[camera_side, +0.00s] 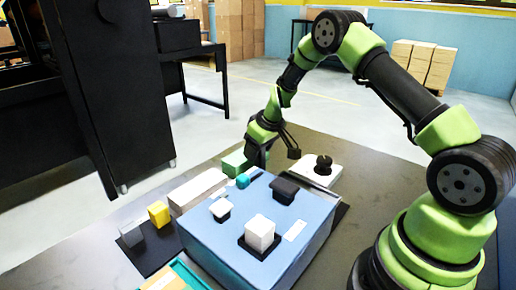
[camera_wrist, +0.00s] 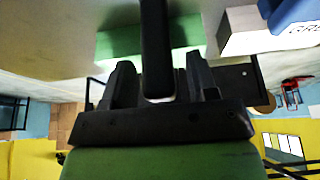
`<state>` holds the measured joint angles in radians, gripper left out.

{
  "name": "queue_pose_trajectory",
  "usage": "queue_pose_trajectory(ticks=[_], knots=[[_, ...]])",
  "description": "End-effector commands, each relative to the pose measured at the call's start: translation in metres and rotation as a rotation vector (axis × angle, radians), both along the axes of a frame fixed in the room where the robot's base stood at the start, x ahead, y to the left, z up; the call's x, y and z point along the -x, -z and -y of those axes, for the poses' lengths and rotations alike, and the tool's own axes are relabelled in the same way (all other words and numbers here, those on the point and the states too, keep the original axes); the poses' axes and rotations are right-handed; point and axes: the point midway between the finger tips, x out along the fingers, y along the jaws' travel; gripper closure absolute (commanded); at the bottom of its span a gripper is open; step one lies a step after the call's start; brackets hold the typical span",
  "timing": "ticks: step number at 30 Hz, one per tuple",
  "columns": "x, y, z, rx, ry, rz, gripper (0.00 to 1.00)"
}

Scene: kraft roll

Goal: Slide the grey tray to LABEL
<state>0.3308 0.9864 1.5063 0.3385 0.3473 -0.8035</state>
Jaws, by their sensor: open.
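My gripper (camera_side: 256,158) points down behind the blue-topped box (camera_side: 205,243), close beside a green block (camera_side: 234,163). In the wrist view my gripper (camera_wrist: 160,65) has its two dark fingers apart, with a dark upright bar (camera_wrist: 156,40) between them; I cannot tell what the bar belongs to. The green block (camera_wrist: 118,42) lies behind the fingers there. I cannot pick out a grey tray for certain. A small dark piece (camera_side: 284,190) and a whitish piece (camera_side: 220,209) sit on the blue top. A blank white label (camera_side: 295,231) lies near its right edge.
A white cube (camera_side: 260,231) stands on a black pad on the blue top. A long white box (camera_side: 198,190), a yellow block (camera_side: 159,213) and a grey block (camera_side: 131,235) stand left. A white block with a dark knob (camera_side: 323,164) is at the right. The mat's far right is clear.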

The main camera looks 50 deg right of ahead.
Motion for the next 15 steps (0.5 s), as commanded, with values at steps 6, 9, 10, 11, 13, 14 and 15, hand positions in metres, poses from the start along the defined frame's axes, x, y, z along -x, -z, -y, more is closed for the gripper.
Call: queue_pose_trajectory(ticks=[6,9,10,11,13,14,15], knots=[[-0.0001,0.0002,-0.0001,0.0,0.0,0.0,0.47],[0.0,0.0001,-0.0001,0.0,0.0,0.0,0.7],[0.0,0.0001,-0.0001,0.0,0.0,0.0,0.77],[0.0,0.0001,-0.0001,0.0,0.0,0.0,0.84],[0.0001,0.0,0.0,0.0,0.0,0.0,1.0],[0.0001,0.0,0.0,0.0,0.0,0.0,1.0],[0.0001,0.0,0.0001,0.0,0.0,0.0,1.0]])
